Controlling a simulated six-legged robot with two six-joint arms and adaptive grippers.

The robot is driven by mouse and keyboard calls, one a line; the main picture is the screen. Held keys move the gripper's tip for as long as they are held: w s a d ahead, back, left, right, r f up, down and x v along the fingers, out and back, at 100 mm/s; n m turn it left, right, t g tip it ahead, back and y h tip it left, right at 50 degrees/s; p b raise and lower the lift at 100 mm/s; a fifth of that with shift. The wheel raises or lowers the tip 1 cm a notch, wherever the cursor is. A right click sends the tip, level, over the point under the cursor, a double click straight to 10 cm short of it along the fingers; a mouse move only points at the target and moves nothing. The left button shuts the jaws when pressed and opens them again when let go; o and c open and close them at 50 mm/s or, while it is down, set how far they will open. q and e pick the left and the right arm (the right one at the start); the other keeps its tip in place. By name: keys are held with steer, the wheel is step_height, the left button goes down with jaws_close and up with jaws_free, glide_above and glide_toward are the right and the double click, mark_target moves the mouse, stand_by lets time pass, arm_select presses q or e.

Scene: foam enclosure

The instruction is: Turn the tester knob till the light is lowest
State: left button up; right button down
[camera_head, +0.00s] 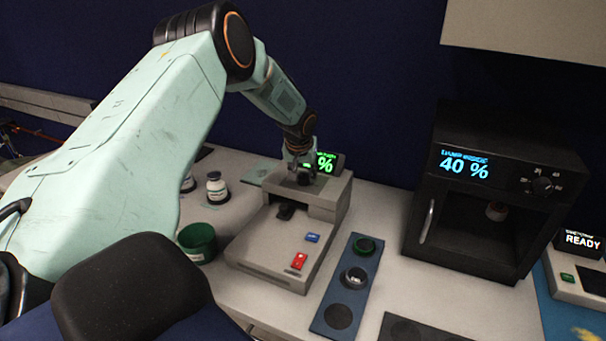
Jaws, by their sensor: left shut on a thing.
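The tester (262,240) is a grey box on the bench in the middle of the head view, with a red and a blue button on its front part. Its dark knob (304,179) sits on the raised back part. My left gripper (302,172) points down from above and is shut on the knob, which it partly hides. Behind it a small display (327,163) shows a green "%"; the figure before it is hidden by my gripper. My right gripper is not in view.
A black oven-like box (432,213) reading "40 %" stands to the right. A blue strip with round pads (329,300) lies between. A green cup (199,243) and white jars (217,187) stand left of the tester. A device reading "READY" (583,240) is far right.

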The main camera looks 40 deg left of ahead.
arm_select(q)
steer(key=shift+w+a+r, duration=0.1)
steer(key=shift+w+r, duration=0.15)
stand_by(0.3)
steer(key=o, duration=1.1)
steer(key=shift+f, duration=0.3)
steer(key=shift+o, duration=0.2)
steer(key=shift+s, duration=0.1)
steer(key=shift+s+r, duration=0.1)
steer(key=shift+r, duration=0.05)
steer(key=v, duration=1.1)
steer(key=shift+r, duration=0.3)
